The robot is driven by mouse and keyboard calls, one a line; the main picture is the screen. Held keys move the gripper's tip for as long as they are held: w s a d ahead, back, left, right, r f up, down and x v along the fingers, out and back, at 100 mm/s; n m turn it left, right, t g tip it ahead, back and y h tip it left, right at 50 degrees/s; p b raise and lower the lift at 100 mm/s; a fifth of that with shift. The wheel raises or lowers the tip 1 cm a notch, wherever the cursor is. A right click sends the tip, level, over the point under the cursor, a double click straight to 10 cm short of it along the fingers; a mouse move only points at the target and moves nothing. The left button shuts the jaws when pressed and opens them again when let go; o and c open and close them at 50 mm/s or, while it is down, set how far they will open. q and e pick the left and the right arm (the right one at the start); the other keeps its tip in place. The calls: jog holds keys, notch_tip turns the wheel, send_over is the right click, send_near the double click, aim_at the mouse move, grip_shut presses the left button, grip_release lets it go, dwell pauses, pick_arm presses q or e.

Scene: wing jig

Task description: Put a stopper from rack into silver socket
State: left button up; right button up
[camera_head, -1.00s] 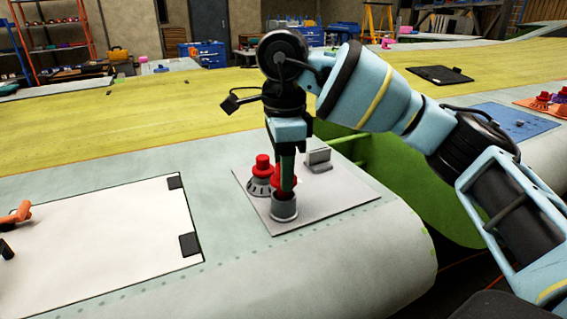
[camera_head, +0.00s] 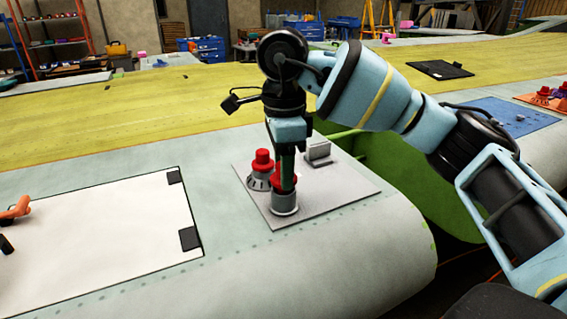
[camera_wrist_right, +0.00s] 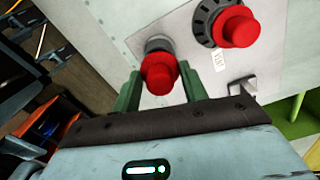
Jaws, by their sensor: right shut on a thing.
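My right gripper (camera_head: 287,178) points down, shut on a red stopper (camera_head: 284,181) with green fingers either side. The stopper sits at the mouth of the silver socket (camera_head: 284,205) and covers its opening; how deep it sits I cannot tell. In the right wrist view the held stopper (camera_wrist_right: 159,74) is between the fingertips (camera_wrist_right: 160,84), with the silver socket's rim (camera_wrist_right: 158,44) just beyond. The orange rack (camera_head: 525,98) with red stoppers (camera_head: 543,93) is at the far right edge. My left gripper is not in view.
Another red stopper (camera_head: 262,160) stands in a dark-ringed socket (camera_head: 259,182) beside the silver one, on a grey plate (camera_head: 335,190). A small grey bracket (camera_head: 318,152) is behind. A white panel (camera_head: 110,235) with an orange tool (camera_head: 17,208) lies left.

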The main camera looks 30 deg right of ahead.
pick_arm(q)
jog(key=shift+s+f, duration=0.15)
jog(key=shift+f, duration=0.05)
pick_arm(e)
jog(key=shift+f, duration=0.6)
jog(key=o, duration=1.1)
jog(key=shift+c, duration=0.2)
notch_tip(320, 180, up, 8)
jog(key=shift+f+p, duration=0.1)
jog(key=shift+p, duration=0.3)
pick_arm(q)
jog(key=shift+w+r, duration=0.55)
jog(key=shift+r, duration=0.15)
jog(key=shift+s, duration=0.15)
